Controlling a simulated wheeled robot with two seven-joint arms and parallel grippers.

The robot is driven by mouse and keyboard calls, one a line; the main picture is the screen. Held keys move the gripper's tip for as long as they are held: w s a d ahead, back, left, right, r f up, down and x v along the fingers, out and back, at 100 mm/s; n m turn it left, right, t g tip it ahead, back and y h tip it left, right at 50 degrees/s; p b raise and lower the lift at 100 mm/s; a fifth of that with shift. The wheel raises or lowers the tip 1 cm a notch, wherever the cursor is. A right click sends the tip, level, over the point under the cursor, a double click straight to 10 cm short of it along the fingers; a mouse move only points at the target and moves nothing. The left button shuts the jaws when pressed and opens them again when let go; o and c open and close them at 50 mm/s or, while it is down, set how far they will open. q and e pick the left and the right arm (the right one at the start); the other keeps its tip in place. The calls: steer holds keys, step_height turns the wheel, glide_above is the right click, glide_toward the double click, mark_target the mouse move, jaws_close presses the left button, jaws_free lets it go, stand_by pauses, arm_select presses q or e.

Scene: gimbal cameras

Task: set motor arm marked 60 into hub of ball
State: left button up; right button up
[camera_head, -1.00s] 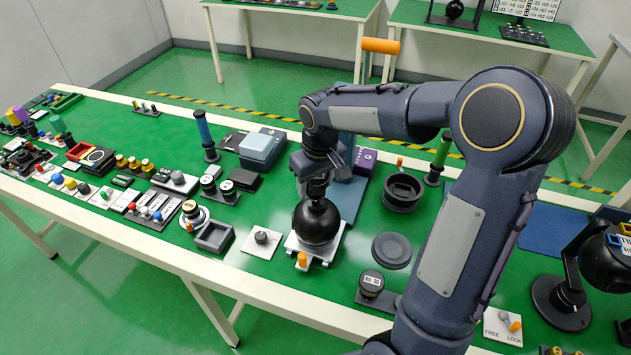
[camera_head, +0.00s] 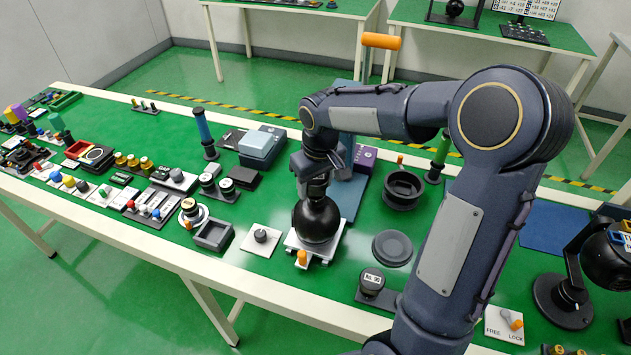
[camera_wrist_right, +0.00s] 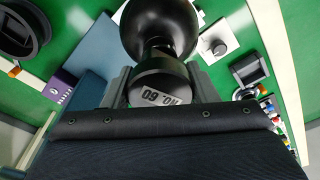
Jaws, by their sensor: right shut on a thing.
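The black ball (camera_head: 318,222) sits on a white stand (camera_head: 312,246) near the table's front edge. My right gripper (camera_head: 316,182) points down directly above it. In the right wrist view, my right gripper (camera_wrist_right: 160,84) is shut on the dark round motor arm (camera_wrist_right: 158,84), whose end label reads NO. 60. The motor arm's far end meets or nearly meets the ball (camera_wrist_right: 158,28); its narrow neck shows against the ball. The hub is hidden, so I cannot tell how deep the arm sits. My left gripper is not in view.
An orange peg (camera_head: 302,258) stands at the stand's front. A white plate with a knob (camera_head: 261,236) is to the left, a flat dark disc (camera_head: 392,248) to the right. A black labelled piece (camera_head: 372,281) lies front right. A dark ring holder (camera_head: 403,188) stands behind the disc.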

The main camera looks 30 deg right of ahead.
mark_target(318, 179)
steer(key=shift+f+b, duration=0.4)
steer(key=shift+f, duration=0.15)
steer(key=o, duration=1.1)
steer(key=shift+o, duration=0.2)
steer(key=r, duration=0.5)
steer(key=s+r, duration=0.1)
steer(key=r, duration=0.1)
steer(key=shift+r, duration=0.35)
steer(key=shift+s+f, duration=0.1)
